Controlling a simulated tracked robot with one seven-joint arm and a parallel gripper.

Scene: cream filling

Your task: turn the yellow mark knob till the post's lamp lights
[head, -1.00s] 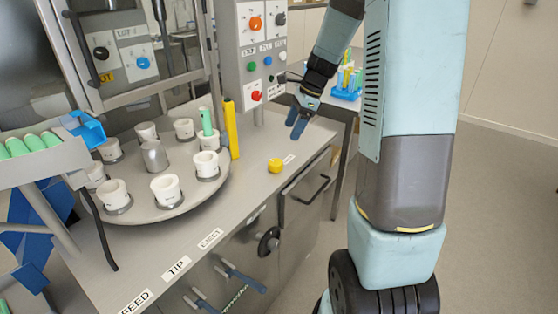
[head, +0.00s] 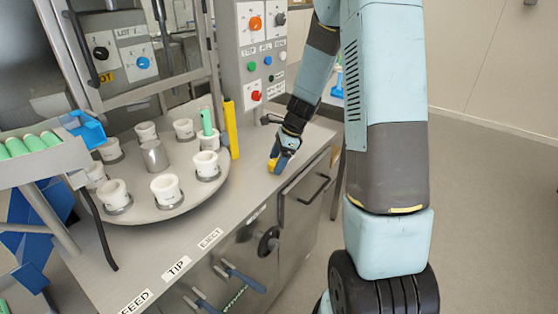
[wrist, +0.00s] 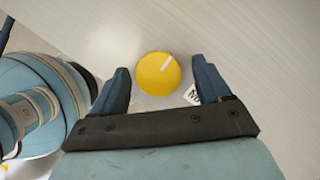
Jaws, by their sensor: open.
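The yellow mark knob (wrist: 158,76) sits on the grey bench top and carries a white mark line pointing to the upper right in the wrist view. In the head view the knob (head: 272,165) is mostly hidden behind my gripper (head: 281,158). In the wrist view my gripper (wrist: 162,88) is open, one blue finger on each side of the knob, with a gap on both sides. A yellow post (head: 231,130) stands upright beside the turntable. I cannot tell whether a lamp on it is lit.
A round turntable (head: 150,211) with several white cups lies left of the knob. A control panel (head: 252,60) with coloured knobs and buttons rises behind. A label (wrist: 190,95) lies beside the knob. The bench's front edge has handles below.

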